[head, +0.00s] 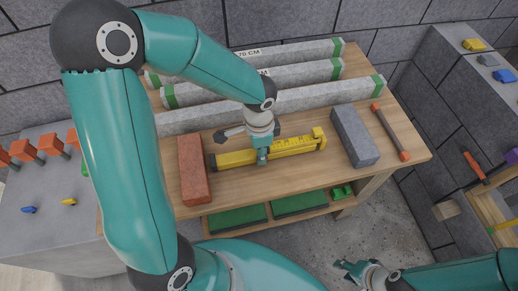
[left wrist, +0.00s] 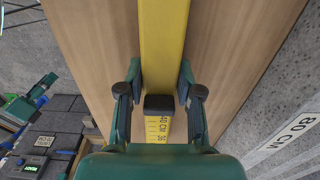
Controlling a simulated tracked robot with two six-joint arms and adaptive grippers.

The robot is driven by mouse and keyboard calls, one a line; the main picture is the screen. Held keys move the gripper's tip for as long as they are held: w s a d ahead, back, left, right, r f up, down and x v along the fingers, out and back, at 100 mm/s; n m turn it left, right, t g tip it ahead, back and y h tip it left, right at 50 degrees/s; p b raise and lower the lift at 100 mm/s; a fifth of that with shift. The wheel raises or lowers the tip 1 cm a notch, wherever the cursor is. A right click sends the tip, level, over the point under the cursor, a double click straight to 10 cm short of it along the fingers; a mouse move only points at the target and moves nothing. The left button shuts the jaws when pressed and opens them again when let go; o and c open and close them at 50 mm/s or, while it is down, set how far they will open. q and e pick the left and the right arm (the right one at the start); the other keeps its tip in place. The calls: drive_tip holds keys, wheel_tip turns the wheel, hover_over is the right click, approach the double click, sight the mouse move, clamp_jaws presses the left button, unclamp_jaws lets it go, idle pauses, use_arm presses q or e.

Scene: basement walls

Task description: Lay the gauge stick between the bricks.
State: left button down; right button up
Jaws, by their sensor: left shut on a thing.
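The yellow gauge stick (head: 292,146) spans much of the gap between a red brick (head: 193,170) on the left and a grey brick (head: 355,136) on the right. My left gripper (head: 262,156) is shut on the stick near its middle. In the left wrist view the fingers (left wrist: 158,85) stand on both sides of the yellow stick (left wrist: 165,35), with a dark band and a scale showing between them. I cannot tell whether the stick touches the bench. My right gripper (head: 350,268) hangs over the floor at the lower right, away from the bricks; its jaw opening is unclear.
Several long grey bars with green ends (head: 320,96) lie along the back of the wooden bench (head: 290,181). A red-ended rod (head: 390,132) lies right of the grey brick. Green trays (head: 300,203) sit on the lower shelf. Side counters hold small tools.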

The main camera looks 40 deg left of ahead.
use_arm(q)
drive_tip(key=shift+f+b, duration=0.3)
drive_tip(key=shift+b, duration=0.05)
idle(0.4)
idle(0.3)
drive_tip(key=shift+c, duration=1.1)
unclamp_jaws()
drive_tip(key=shift+r, duration=0.15)
drive_tip(key=shift+r+p, duration=3.7)
drive_tip(key=shift+r, duration=0.7)
